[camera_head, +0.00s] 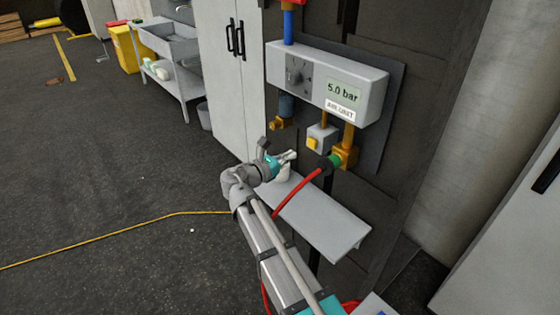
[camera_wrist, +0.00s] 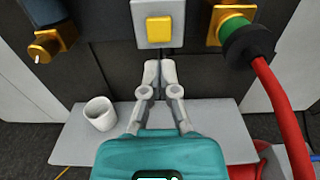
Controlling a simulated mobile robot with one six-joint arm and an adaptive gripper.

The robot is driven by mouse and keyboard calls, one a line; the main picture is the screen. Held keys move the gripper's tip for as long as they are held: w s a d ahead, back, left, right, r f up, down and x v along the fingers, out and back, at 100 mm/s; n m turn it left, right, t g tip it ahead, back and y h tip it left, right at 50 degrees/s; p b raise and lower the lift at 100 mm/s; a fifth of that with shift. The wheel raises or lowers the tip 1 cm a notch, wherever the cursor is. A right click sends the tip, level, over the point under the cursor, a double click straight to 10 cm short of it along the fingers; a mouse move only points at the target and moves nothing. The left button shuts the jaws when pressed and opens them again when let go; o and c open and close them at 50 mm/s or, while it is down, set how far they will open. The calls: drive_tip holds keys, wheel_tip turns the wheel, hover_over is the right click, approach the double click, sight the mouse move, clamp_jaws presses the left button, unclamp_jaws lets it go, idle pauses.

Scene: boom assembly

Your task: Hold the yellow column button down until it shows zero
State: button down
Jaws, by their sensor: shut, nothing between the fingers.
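The yellow button (camera_head: 313,144) sits on a small grey box below the white air unit (camera_head: 306,78), whose display (camera_head: 343,92) reads 5.0 bar. In the wrist view the yellow button (camera_wrist: 159,30) is at the top centre, raised from its grey plate (camera_wrist: 142,10). My gripper (camera_head: 292,156) is to the lower left of the button in the head view. In the wrist view my gripper (camera_wrist: 160,72) is shut and empty, with its fingertips just below the button in the picture. I see no clear contact between them.
A red hose (camera_head: 298,193) with a green and black fitting (camera_wrist: 247,43) joins a brass part right of the button. A brass valve (camera_wrist: 47,44) is at left. A white cup (camera_wrist: 99,113) stands on the grey shelf (camera_head: 333,228) below.

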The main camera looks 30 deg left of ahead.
sight(310, 143)
drive_tip(key=shift+x, duration=3.35)
drive_tip(key=shift+w+d, duration=0.1)
drive_tip(key=shift+w, duration=0.5)
drive_tip(key=shift+w+d+r, duration=0.1)
drive_tip(key=shift+w, duration=0.3)
drive_tip(key=shift+w+r, duration=0.1)
drive_tip(key=shift+w, duration=0.05)
drive_tip(key=shift+s, duration=0.6)
drive_tip(key=v, duration=1.3)
drive_tip(key=shift+s+a, duration=0.25)
drive_tip(key=shift+s, duration=0.1)
